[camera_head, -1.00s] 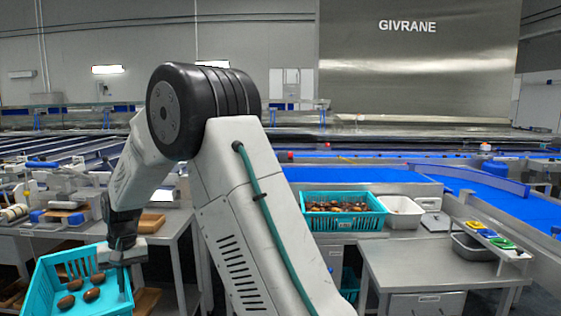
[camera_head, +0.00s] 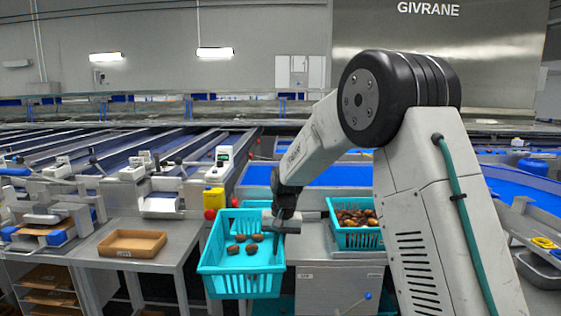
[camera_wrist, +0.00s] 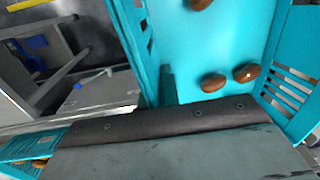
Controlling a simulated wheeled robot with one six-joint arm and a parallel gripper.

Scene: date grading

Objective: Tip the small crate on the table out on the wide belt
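My gripper (camera_head: 284,226) is shut on the right-hand rim of a small teal crate (camera_head: 238,285). The crate hangs roughly level in front of the tables, and several brown dates lie on its floor. In the wrist view the crate's inside (camera_wrist: 190,50) fills the top right; the fingertips are hidden there. A wide blue belt (camera_head: 325,178) runs behind the tables, beyond the crate. Another blue belt surface (camera_head: 522,190) shows at the right.
A second teal crate (camera_head: 358,240), full of dates, stands behind my arm, partly hidden by it. A brown tray (camera_head: 132,244) lies on the left steel table (camera_head: 85,254). A yellow box (camera_head: 214,198) stands just behind the held crate. A grey cabinet (camera_head: 335,290) is to its right.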

